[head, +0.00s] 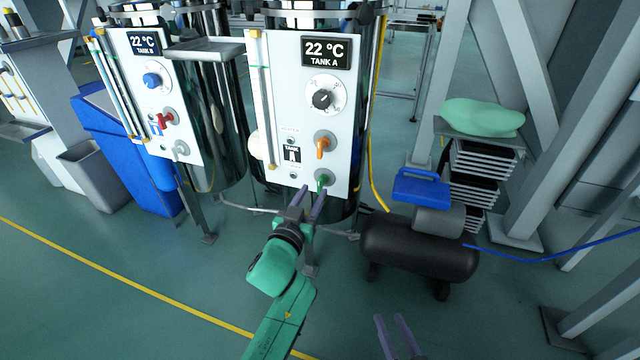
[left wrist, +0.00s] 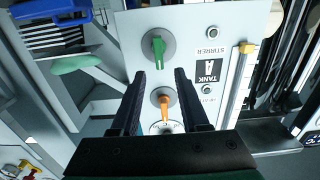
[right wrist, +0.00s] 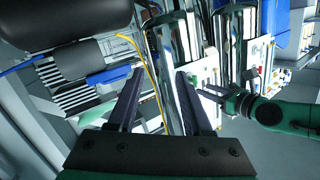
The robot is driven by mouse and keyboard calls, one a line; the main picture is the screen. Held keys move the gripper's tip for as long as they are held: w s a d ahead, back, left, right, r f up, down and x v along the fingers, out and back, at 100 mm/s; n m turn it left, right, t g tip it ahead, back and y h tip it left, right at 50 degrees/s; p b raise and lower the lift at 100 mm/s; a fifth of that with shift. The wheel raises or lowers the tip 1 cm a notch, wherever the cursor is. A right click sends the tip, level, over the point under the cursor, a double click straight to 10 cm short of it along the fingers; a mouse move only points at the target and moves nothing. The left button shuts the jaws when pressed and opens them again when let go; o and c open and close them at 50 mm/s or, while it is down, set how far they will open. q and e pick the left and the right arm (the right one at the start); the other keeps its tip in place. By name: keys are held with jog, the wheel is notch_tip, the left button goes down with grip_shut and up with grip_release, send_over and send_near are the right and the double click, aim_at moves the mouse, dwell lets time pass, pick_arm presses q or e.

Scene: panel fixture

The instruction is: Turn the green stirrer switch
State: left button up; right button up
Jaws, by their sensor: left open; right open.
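The green stirrer switch (head: 323,180) is a small knob on a grey round plate, low on the white Tank A panel (head: 284,75). In the left wrist view the green stirrer switch (left wrist: 158,50) appears upside down beside the STIRRER label, beyond the fingertips. My left gripper (head: 311,190) is open, its fingers just below and in front of the switch, apparently not touching it. In the left wrist view the fingers (left wrist: 160,75) stand wide apart with nothing between them. My right gripper (head: 392,318) is open and empty at the bottom of the head view, away from the panel.
An orange switch (head: 323,144) and a black dial (head: 322,99) sit above the green switch. The Tank B panel (head: 165,95) stands to the left. A black compressor (head: 420,250) with a blue case (head: 422,186) above it stands to the right. Open floor lies in front.

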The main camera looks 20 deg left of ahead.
aim_at(319, 183)
pick_arm(q)
jog(key=w+b, duration=0.1)
jog(key=w, duration=0.2)
jog(key=shift+w+d, duration=0.1)
jog(key=shift+w, duration=0.1)
jog(key=shift+w+d+b, duration=0.1)
jog(key=shift+w+b, duration=0.3)
jog(key=shift+w, duration=0.85)
grip_shut()
pick_arm(e)
jog(key=w+r+t, duration=0.3)
jog(key=r, duration=0.6)
jog(key=w+d+r+n+t+y, duration=0.1)
jog(key=w+r+t, duration=0.2)
jog(key=r, duration=0.7)
jog(key=shift+w+d+r+t, duration=0.2)
jog(key=shift+w+d+t, duration=0.1)
jog(key=shift+w, duration=0.35)
